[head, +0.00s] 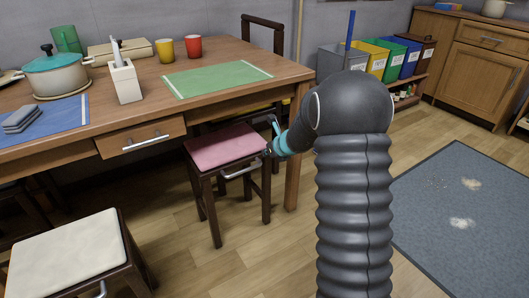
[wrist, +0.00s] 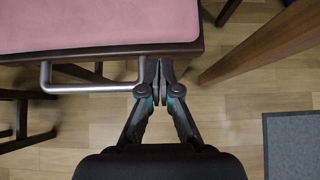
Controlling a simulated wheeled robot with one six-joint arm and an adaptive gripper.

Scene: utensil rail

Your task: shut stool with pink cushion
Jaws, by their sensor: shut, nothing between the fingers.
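The stool with the pink cushion (head: 226,147) stands at the table's front side, partly under the table edge. A metal bar handle (head: 240,171) is on its front side. In the wrist view the pink cushion (wrist: 100,22) fills the upper left, and the handle (wrist: 90,88) runs along the stool's dark edge. My gripper (wrist: 160,68) is shut and empty at the right end of the handle, by the stool's right front corner. I cannot tell whether it touches the handle. In the head view my arm hides part of the gripper.
The wooden table (head: 240,60) stands behind the stool, with its leg (head: 297,150) close on the right. A white-cushioned stool (head: 70,250) is at front left. A grey mat (head: 450,200) lies on the right. Floor in front of the pink stool is clear.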

